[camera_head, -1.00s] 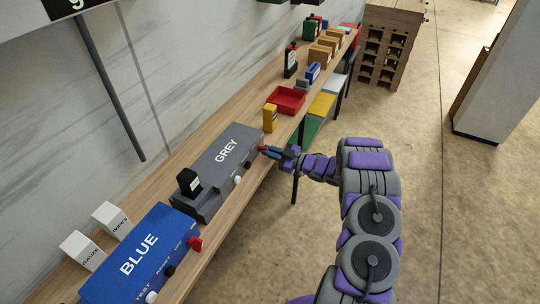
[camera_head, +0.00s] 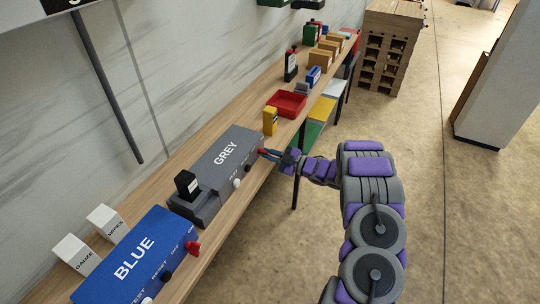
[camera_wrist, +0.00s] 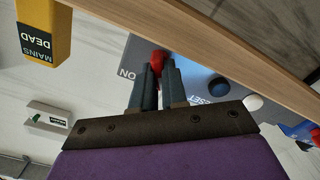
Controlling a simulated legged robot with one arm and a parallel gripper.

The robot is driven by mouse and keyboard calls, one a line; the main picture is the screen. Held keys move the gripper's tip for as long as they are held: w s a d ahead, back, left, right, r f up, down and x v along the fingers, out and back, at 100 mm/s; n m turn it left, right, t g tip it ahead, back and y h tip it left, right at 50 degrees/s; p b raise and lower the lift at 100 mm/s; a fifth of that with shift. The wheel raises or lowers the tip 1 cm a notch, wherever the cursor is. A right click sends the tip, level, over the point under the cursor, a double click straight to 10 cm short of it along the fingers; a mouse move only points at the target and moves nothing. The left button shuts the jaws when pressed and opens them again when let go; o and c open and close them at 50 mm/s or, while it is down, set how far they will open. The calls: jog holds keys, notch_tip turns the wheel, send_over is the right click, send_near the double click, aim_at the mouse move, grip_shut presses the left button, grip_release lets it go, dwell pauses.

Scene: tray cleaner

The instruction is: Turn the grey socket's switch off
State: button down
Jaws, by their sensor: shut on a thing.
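The grey socket (camera_head: 226,158) is a long box lettered GREY on the wooden shelf, with a black plug-like block (camera_head: 187,184) in its near end. Its front face has a white button and a black button, and a red switch at the far end. In the wrist view, the red switch (camera_wrist: 157,60) lies between the fingertips of my gripper (camera_wrist: 154,72), with "ON" lettered to its left. My gripper is shut on the red switch. In the head view, my gripper (camera_head: 270,155) reaches the socket's front face from the right. The switch is partly hidden by the fingers.
A blue box (camera_head: 139,255) with its own red switch stands nearer on the shelf. A yellow block (camera_head: 270,121) and a red tray (camera_head: 287,104) stand beyond the grey socket. The shelf's front edge (camera_wrist: 230,40) runs close to my gripper.

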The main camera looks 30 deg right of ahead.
jog(key=shift+f, duration=0.15)
jog(key=c, duration=1.3)
grip_release()
jog(key=shift+c, duration=0.2)
jog(key=shift+o, duration=0.9)
jog(key=shift+d, duration=0.1)
jog(key=p+v, duration=0.2)
jog(key=v, duration=1.5)
jog(key=shift+d, duration=0.2)
